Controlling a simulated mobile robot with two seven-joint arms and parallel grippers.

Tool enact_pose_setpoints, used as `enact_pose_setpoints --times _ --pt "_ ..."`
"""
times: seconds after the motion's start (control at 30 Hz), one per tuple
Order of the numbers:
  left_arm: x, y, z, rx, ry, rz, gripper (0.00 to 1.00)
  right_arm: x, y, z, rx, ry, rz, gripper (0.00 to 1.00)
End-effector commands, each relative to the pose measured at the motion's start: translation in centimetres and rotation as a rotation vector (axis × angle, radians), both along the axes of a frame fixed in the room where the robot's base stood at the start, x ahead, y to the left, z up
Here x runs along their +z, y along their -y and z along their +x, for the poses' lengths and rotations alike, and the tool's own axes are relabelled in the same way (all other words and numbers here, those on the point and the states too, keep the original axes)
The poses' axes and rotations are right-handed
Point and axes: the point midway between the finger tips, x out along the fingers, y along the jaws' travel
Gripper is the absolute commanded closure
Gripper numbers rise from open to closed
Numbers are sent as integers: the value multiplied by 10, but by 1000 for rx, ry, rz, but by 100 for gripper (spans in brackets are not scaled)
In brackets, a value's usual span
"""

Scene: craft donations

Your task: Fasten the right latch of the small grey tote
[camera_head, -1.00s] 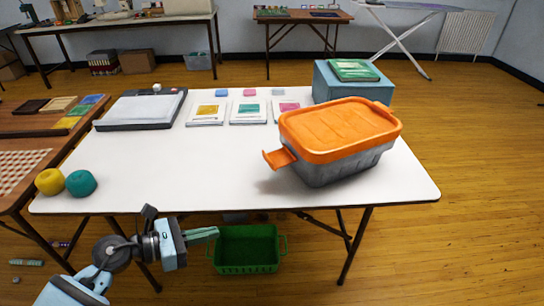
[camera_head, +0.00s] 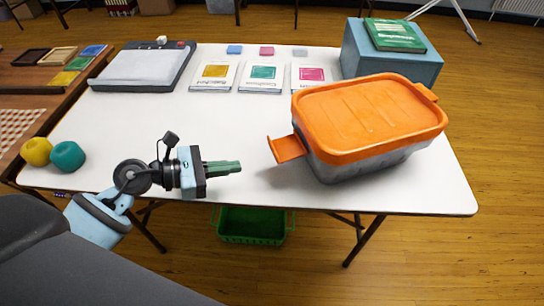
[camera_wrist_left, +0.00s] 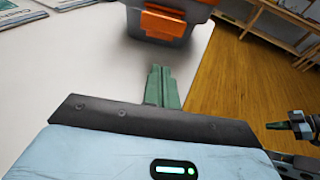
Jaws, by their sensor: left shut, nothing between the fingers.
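The small grey tote (camera_head: 370,164) stands on the white table with its orange lid (camera_head: 370,115) on top. At its left end an orange latch (camera_head: 287,148) sticks outward, away from the wall. At its far right end a smaller orange tab (camera_head: 425,91) shows, but its position is hard to tell. My left gripper (camera_head: 240,167) is shut and empty, left of the tote, its fingers pointing toward the tote and apart from it. The left wrist view shows the fingertips (camera_wrist_left: 160,70) below an orange latch (camera_wrist_left: 162,24). My right gripper (camera_wrist_left: 270,125) shows partly at that view's right edge.
Three cards, including a teal one (camera_head: 263,75), lie behind, left of a blue box (camera_head: 390,55) with a green book (camera_head: 394,35). A paper trimmer (camera_head: 145,66) and yarn balls (camera_head: 68,156) are at left. The table's front middle is clear.

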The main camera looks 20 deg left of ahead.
Motion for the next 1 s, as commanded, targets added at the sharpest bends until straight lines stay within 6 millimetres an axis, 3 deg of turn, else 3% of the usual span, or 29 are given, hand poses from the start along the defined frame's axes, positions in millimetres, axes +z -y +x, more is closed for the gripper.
enact_pose_setpoints --times 0.27,0.73,1.0 --pt "-1 4 3 0 0 -2 100 -1 0 -3 1 -8 -1 100" --pt "-15 59 47 0 1 -4 100 8 0 1 0 4 -1 100" --pt "-22 75 60 1 0 -1 100 9 0 -2 -1 0 0 100"
